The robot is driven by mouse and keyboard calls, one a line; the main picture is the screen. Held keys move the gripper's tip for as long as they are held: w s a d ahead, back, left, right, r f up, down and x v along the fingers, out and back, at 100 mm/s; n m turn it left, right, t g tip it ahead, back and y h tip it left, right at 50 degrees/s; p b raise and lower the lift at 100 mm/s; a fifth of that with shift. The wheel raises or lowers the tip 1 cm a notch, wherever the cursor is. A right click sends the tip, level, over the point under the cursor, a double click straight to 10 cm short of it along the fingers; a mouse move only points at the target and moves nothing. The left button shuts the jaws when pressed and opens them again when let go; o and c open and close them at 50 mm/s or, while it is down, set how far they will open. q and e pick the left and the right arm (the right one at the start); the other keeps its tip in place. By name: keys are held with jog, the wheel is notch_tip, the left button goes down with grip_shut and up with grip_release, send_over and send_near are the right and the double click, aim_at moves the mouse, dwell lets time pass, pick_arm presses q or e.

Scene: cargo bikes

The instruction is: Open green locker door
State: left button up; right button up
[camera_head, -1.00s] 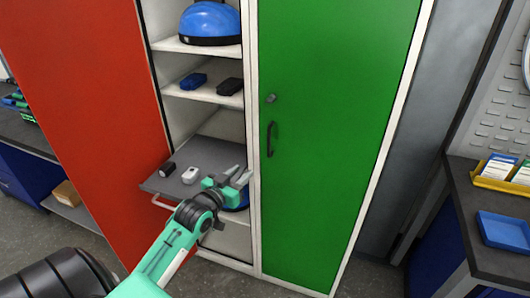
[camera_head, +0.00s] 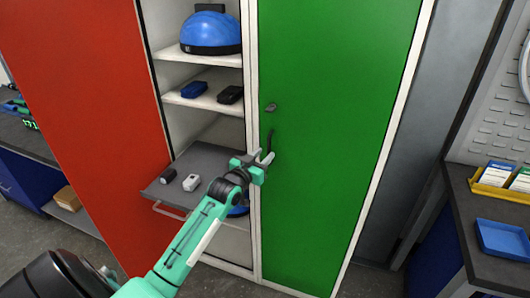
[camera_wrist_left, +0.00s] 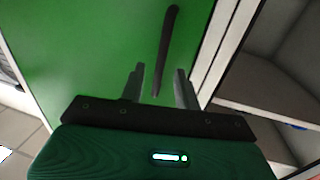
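The green locker door (camera_head: 335,120) is shut in its white frame. Its dark vertical bar handle (camera_head: 270,140) is near the door's left edge, with a small lock (camera_head: 270,107) above it. My left gripper (camera_head: 264,157) is at the handle's lower end. In the left wrist view the handle (camera_wrist_left: 168,40) runs down between the two open fingers of my left gripper (camera_wrist_left: 158,82). The fingers stand apart, with gaps to the bar. Whether they touch the door is unclear. My right gripper is out of view.
A red door (camera_head: 90,110) stands open on the left. The open shelves beside the green door hold a blue helmet (camera_head: 211,33) and small devices. A pulled-out grey shelf (camera_head: 205,165) lies close to my left arm. A workbench (camera_head: 470,215) stands at right.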

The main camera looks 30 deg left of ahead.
pick_arm(q)
jog(key=shift+w, duration=0.85)
grip_shut()
jog(key=shift+s, duration=0.1)
